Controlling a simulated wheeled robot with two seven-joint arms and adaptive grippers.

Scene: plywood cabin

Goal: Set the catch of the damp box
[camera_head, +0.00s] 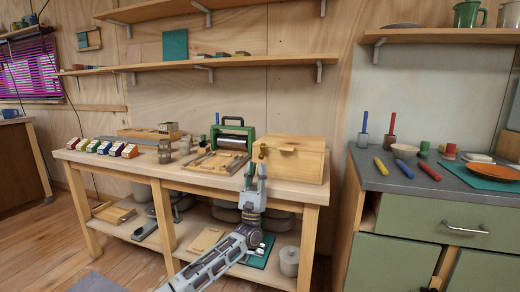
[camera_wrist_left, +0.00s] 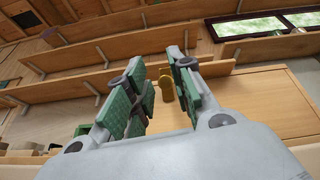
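The damp box (camera_head: 297,163) is a pale wooden box with a lid, shut, at the right end of the workbench. A small brass catch (camera_head: 262,151) shows at its left side in the head view. My left gripper (camera_head: 256,170) is open and empty, raised in front of the box just below the catch. In the left wrist view the brass catch (camera_wrist_left: 166,88) stands upright beyond the gap between the fingers (camera_wrist_left: 160,85), with the box's wood (camera_wrist_left: 240,100) behind it. The fingers look apart from the catch. My right gripper is not in view.
The workbench (camera_head: 187,176) holds a green-framed roller press (camera_head: 233,137) left of the box and a tool tray (camera_head: 215,163). Shelves (camera_head: 215,64) run above. A green cabinet (camera_head: 400,227) with a grey top stands to the right. Space before the bench is clear.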

